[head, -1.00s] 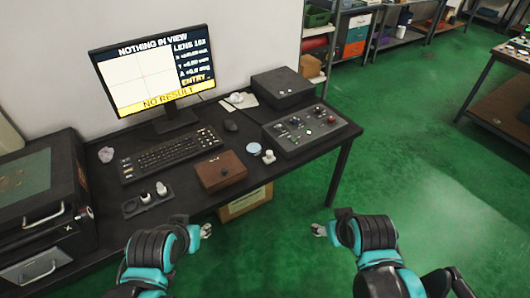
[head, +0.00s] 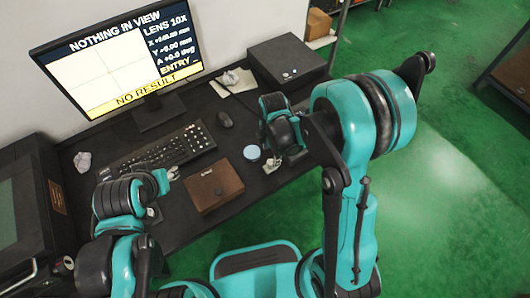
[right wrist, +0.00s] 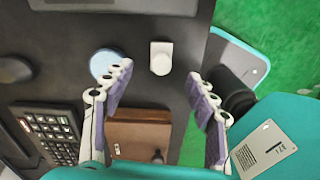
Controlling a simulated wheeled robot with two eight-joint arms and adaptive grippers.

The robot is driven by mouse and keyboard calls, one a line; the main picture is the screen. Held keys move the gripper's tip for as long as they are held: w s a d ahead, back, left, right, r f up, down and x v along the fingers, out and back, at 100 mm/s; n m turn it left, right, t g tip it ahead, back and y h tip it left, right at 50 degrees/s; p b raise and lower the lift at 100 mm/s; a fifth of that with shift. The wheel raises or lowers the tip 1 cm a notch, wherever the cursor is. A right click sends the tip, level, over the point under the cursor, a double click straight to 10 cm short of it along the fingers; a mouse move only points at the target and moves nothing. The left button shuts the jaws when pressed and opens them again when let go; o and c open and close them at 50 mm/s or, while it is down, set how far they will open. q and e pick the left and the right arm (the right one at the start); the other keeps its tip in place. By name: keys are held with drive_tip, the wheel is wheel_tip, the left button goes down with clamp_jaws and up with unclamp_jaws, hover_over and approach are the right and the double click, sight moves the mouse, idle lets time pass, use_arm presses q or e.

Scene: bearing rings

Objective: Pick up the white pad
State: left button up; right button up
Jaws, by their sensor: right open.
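A small white piece (right wrist: 161,58), which I take for the white pad, stands on the dark desk in the right wrist view. My right gripper (right wrist: 160,76) is open, with its white and purple fingers spread to either side and the pad just beyond the tips, untouched. In the head view my right gripper (head: 271,162) hangs over the desk beside the blue disc, and I cannot clearly tell the pad from the fingers there. My left gripper (head: 171,175) is near the keyboard's front edge, too small to read.
A pale blue disc (right wrist: 103,64) lies left of the pad. A brown box (head: 214,187) sits in front of it. The keyboard (head: 165,150), mouse (head: 225,119), monitor (head: 118,65) and dark grey box (head: 288,62) are also on the desk. Green floor lies beyond its right edge.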

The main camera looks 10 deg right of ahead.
sight(270, 162)
drive_tip(key=shift+s+f+b, duration=0.2)
drive_tip(key=shift+f+b, duration=0.25)
drive_tip(key=shift+f, duration=0.6)
wheel_tip(270, 162, down, 5)
drive_tip(key=b, duration=0.2)
drive_tip(key=shift+a+f+b, duration=0.15)
drive_tip(key=shift+f+b, duration=0.05)
drive_tip(key=shift+b, duration=0.1)
drive_tip(key=shift+r, duration=0.15)
drive_tip(key=shift+c, duration=0.6)
drive_tip(key=c, duration=1.2)
